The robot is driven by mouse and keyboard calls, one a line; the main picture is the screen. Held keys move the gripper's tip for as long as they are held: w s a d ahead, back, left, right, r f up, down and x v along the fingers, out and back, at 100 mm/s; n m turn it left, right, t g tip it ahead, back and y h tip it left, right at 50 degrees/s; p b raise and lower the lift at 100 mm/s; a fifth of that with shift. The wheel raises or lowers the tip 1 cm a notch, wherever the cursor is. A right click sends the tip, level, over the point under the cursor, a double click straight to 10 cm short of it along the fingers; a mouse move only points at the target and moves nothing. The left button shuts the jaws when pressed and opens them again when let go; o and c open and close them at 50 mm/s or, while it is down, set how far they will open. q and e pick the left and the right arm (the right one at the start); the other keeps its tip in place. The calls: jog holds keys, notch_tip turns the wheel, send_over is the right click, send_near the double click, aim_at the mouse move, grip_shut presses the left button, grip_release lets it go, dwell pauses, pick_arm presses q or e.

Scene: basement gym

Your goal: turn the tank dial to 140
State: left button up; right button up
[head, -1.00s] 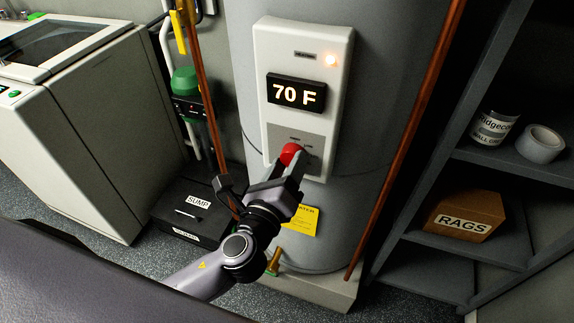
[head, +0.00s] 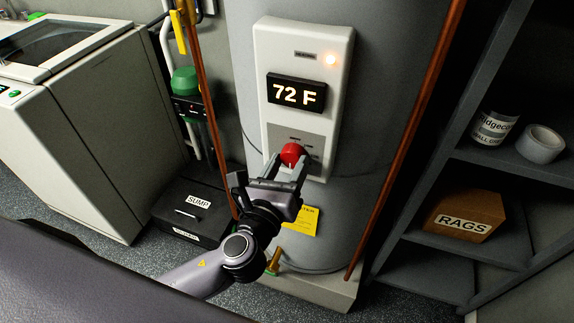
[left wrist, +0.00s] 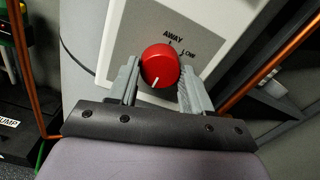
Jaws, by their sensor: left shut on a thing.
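The tank (head: 350,225) is a tall grey cylinder with a white control panel (head: 340,60). Its black display (head: 297,94) reads 72 F. The red round dial (head: 291,152) sits low on the panel. My left gripper (head: 287,162) is shut on the dial, one finger on each side. In the left wrist view the dial (left wrist: 160,62) lies between the two grey fingers. Its white mark points down and slightly left. The labels AWAY and LOW show above and right of it; other scale marks are hidden. My right gripper is not in view.
Copper pipes (head: 415,130) run up beside the tank. A black SUMP box (head: 180,222) is on the floor at left, near a white machine (head: 75,120). Shelves at right hold a RAGS box (head: 465,215), a can (head: 494,128) and a tape roll (head: 540,144).

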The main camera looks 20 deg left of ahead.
pick_arm(q)
jog(key=o, duration=1)
jog(key=shift+o, duration=0.2)
jog(key=s+b, duration=0.1)
jog(key=s, duration=0.6)
jog(key=shift+s+a+f, duration=0.1)
jog(key=shift+a, duration=0.05)
